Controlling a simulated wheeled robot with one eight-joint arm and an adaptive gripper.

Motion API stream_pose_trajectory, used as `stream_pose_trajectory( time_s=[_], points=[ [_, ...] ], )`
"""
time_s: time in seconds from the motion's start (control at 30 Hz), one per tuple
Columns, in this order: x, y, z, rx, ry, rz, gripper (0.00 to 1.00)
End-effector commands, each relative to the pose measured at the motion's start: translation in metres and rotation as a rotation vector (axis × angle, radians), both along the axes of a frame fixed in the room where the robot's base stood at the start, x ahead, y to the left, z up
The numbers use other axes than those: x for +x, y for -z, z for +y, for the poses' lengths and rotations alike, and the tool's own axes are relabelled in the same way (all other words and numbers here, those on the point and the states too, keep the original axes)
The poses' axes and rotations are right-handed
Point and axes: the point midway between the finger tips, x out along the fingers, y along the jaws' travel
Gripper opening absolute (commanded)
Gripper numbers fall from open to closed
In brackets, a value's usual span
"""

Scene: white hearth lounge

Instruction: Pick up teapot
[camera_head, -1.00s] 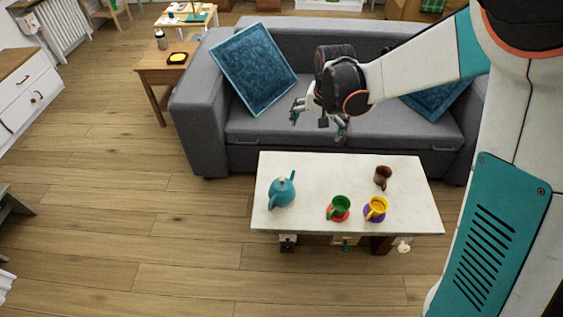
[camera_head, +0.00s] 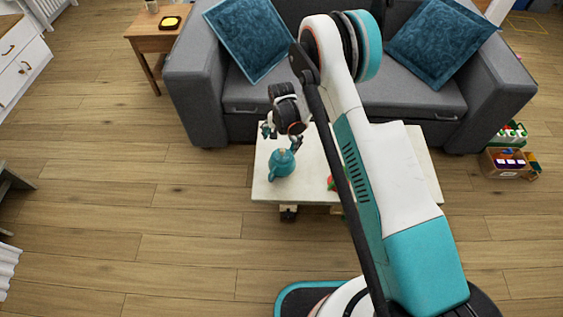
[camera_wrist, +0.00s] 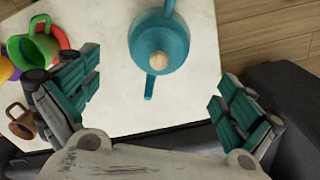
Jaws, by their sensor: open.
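The teal teapot (camera_head: 282,163) stands upright on the left part of the white coffee table (camera_head: 262,189). In the wrist view the teapot (camera_wrist: 160,52) shows from above, with its pale lid knob near the middle of its round top. My gripper (camera_head: 282,137) is just behind and above the teapot in the head view. In the wrist view my gripper (camera_wrist: 154,92) is open, its two teal-padded fingers wide apart. The teapot lies between and beyond the fingertips, and nothing is held.
The grey sofa (camera_head: 240,97) is close behind the table. Wooden floor left of the table is clear.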

Motion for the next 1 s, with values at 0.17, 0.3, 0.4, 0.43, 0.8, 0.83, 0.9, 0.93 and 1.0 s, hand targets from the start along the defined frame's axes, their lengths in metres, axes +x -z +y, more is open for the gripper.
stream_pose_trajectory(
  time_s=[0.17,0.3,0.4,0.43,0.8,0.83,0.9,0.93,1.0],
  points=[
    [0.000,0.025,0.000,0.000,0.001,0.001,1.00],
    [0.000,0.053,0.000,0.000,0.001,0.001,1.00],
    [0.000,0.070,0.000,0.000,0.001,0.001,1.00],
    [0.000,0.074,0.000,0.000,0.001,0.001,1.00],
    [0.001,0.097,-0.001,0.000,0.001,0.001,1.00],
    [0.002,0.101,-0.001,0.000,0.001,0.001,1.00],
    [0.003,0.111,-0.002,0.000,0.001,0.001,1.00],
    [0.004,0.115,-0.003,0.000,0.001,0.001,1.00],
    [0.004,0.126,-0.003,0.000,0.001,0.001,1.00]
  ],
)
